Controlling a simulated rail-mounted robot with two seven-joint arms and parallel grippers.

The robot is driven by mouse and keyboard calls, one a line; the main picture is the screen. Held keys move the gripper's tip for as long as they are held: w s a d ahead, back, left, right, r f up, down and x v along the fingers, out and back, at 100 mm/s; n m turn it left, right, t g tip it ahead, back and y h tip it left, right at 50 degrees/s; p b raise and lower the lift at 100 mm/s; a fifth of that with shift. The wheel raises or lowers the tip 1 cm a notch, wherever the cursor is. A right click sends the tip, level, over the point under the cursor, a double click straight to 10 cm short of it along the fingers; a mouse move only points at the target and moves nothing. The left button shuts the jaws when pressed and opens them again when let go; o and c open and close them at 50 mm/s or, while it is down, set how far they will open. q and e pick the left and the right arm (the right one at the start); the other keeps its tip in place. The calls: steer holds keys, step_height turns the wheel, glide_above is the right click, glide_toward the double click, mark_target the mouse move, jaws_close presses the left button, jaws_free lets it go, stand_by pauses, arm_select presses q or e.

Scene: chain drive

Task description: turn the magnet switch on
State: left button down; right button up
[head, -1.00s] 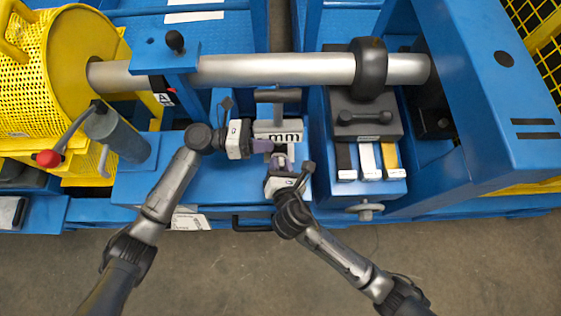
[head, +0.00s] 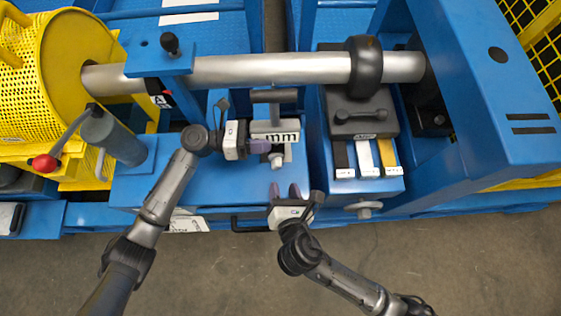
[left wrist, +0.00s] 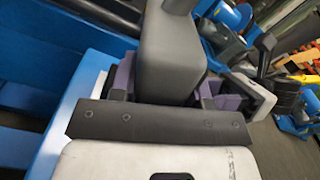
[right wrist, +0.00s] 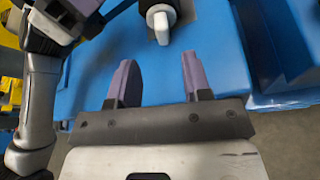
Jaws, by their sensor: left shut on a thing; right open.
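A grey block marked "mm" (head: 275,137) sits on the blue bench, with a dark grey bar above it. Its switch (head: 277,160) is a small pale knob on the side facing me. In the right wrist view the switch (right wrist: 161,24) is a pale lever in a black ring, pointing roughly down the picture. My left gripper (head: 261,147) is shut on a dark grey block-shaped body (left wrist: 170,60), seemingly part of the same unit; its fingertips are partly hidden. My right gripper (head: 284,191) is open and empty, apart from the switch and nearer to me, with the switch ahead of its fingers (right wrist: 153,80).
A steel shaft (head: 260,70) with a black collar (head: 365,67) runs across behind. Black, white and yellow strips (head: 367,158) lie to the right. A red-knobbed lever (head: 46,162) and grey cylinder (head: 115,140) stand left.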

steer(key=shift+v, duration=1.75)
steer(key=w+d+r+n+t+y, duration=0.1)
steer(key=w+r+n+t+y, duration=0.15)
steer(key=w+r, duration=0.75)
steer(key=m+g+h, duration=0.1)
steer(key=g, duration=0.6)
glide_toward(280, 165)
steer(key=x, duration=1)
steer(key=shift+w+a, duration=0.1)
steer(key=shift+w, duration=0.1)
steer(key=shift+c, duration=0.3)
steer(key=shift+f+m, duration=0.1)
steer(key=shift+m, duration=0.15)
jaws_close()
